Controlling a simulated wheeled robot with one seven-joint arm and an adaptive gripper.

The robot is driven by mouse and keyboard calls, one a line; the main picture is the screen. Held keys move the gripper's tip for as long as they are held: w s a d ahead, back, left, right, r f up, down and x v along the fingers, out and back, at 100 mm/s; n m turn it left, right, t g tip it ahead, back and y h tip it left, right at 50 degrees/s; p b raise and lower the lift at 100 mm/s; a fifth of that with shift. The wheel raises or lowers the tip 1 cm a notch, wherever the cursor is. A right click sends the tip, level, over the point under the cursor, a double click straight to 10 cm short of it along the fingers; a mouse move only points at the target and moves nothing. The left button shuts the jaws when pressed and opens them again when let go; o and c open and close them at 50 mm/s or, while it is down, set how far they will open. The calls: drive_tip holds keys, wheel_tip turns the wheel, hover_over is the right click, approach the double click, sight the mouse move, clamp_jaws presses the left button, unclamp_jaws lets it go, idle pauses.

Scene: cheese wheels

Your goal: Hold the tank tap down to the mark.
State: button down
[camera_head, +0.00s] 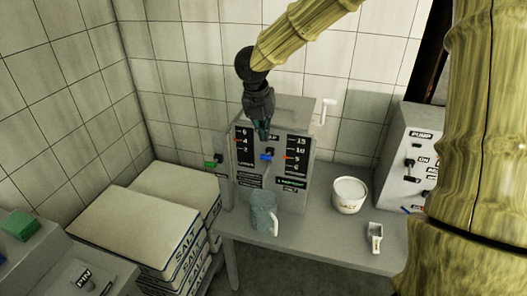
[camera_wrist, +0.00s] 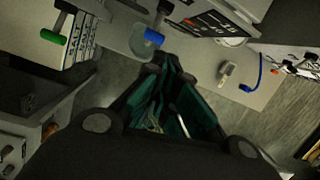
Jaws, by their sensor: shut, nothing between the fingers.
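The tank (camera_head: 247,178) is a grey box on the table against the tiled wall, with two dark scales on its front. A red pointer (camera_head: 289,157) stands near the 5 on the right scale. A blue-ended lever (camera_head: 267,156), seemingly the tap, sits between the scales; its blue end also shows in the wrist view (camera_wrist: 154,38). A grey-blue jug (camera_head: 263,212) stands below it. My gripper (camera_head: 263,134) points down just above the blue lever, shut and empty. In the wrist view the blue end lies beyond my fingertips (camera_wrist: 172,68), seemingly apart; contact is unclear in the head view.
A green-ended lever (camera_head: 211,163) sticks out left of the tank, and a white crank (camera_head: 324,110) on its upper right. A white tub (camera_head: 349,193) and a scoop (camera_head: 375,236) stand on the table (camera_head: 315,240).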

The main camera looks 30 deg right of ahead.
sight(267, 156)
drive_tip(key=r+m, duration=0.1)
drive_tip(key=r, duration=0.2)
drive_tip(key=shift+w+a+m+y, duration=0.2)
drive_tip(key=shift+a+m+y, duration=0.2)
wheel_tip(267, 156, down, 14)
drive_tip(key=w+d+p, duration=0.1)
drive_tip(key=d+p, duration=0.1)
drive_tip(key=p, duration=0.2)
drive_tip(key=shift+w+p, duration=0.3)
drive_tip(key=shift+w, duration=0.05)
drive_tip(key=shift+r, duration=0.1)
